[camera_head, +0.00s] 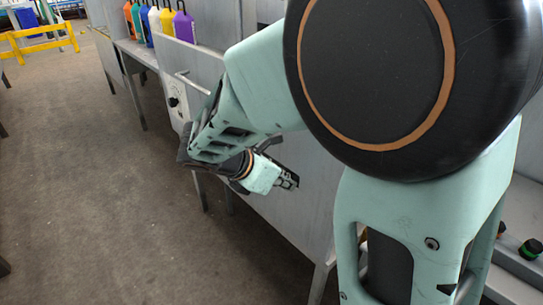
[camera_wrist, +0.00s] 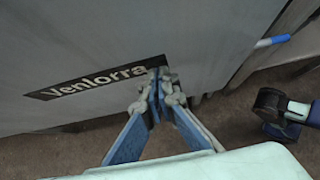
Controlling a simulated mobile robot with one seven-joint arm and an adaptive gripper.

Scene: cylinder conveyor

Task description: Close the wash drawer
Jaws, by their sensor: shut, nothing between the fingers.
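My gripper (camera_head: 290,182) is shut and empty in front of a grey metal panel in the head view. In the wrist view, its fingertips (camera_wrist: 158,85) meet close to a grey metal front (camera_wrist: 75,40) with a black "Venlorra" label (camera_wrist: 95,82). They overlap the label's right end; I cannot tell whether they touch the front. I cannot tell for sure whether this front is the wash drawer's or how far the drawer stands open. My arm hides much of the station in the head view.
Several coloured bottles (camera_head: 166,22) stand on the bench at the back left. A control plate with a black knob (camera_head: 173,102) is left of my arm. A blue-tipped rod (camera_wrist: 272,41) sticks out at the right in the wrist view. The floor (camera_head: 85,190) at left is clear.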

